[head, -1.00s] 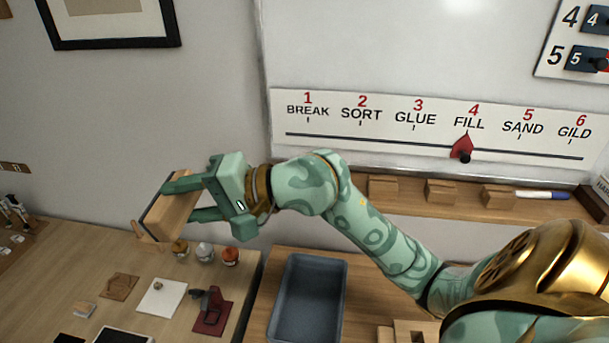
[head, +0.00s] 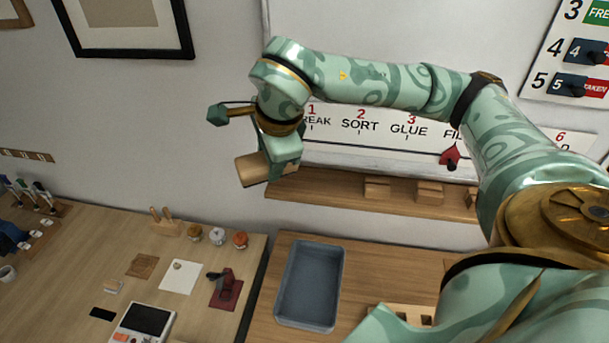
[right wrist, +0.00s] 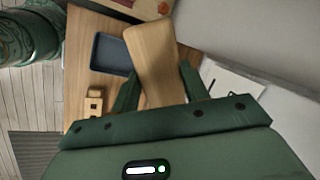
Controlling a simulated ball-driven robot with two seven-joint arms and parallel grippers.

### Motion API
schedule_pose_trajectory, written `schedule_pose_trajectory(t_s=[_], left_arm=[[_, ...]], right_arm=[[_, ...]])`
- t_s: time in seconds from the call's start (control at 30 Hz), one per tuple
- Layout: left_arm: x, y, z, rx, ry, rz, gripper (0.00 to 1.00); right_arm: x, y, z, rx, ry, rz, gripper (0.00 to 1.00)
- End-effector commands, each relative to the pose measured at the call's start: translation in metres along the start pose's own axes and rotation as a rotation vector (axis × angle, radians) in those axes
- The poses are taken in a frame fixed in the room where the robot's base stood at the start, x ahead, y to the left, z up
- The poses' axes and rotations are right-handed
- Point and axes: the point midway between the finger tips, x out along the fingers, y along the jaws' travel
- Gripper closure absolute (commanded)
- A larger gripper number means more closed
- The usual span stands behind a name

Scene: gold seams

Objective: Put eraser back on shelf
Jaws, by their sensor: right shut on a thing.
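The eraser is a block with a light wooden back (head: 252,169), held in the air left of the shelf's left end in the head view. My right gripper (head: 270,160) is shut on it; its fingers are mostly hidden there. In the right wrist view the eraser (right wrist: 150,52) sticks out, tilted, between the two green fingers (right wrist: 158,90). The shelf is a wooden ledge (head: 335,192) below the whiteboard. My left gripper is not in view.
Several wooden blocks (head: 429,192) sit on the shelf's right part; its left part looks clear. A grey-blue tray (head: 339,285) stands on the bench below. Jars (head: 217,236), a white sheet (head: 181,277) and a dark red pad (head: 225,294) lie on the left table.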

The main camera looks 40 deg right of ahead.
Motion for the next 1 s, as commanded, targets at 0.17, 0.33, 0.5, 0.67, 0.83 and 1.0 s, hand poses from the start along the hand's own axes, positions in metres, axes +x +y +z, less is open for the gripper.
schedule_pose_trajectory(t_s=[0.17, 0.33, 0.5, 0.67, 0.83, 1.0], left_arm=[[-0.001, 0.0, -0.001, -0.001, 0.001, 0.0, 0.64], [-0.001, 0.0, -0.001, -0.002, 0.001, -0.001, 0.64], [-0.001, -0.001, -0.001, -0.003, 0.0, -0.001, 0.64], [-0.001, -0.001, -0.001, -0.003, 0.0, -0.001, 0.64], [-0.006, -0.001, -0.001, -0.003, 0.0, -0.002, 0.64], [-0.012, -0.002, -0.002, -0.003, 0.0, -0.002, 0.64]], right_arm=[[0.006, 0.022, -0.026, 0.345, 0.085, 0.139, 0.73], [0.006, 0.03, -0.031, 0.468, 0.092, 0.201, 0.73], [0.005, 0.03, -0.03, 0.475, 0.09, 0.204, 0.73], [0.007, 0.028, -0.032, 0.474, 0.09, 0.203, 0.73], [0.021, 0.015, -0.046, 0.478, 0.093, 0.205, 0.73], [0.044, -0.006, -0.066, 0.476, 0.092, 0.205, 0.73]])
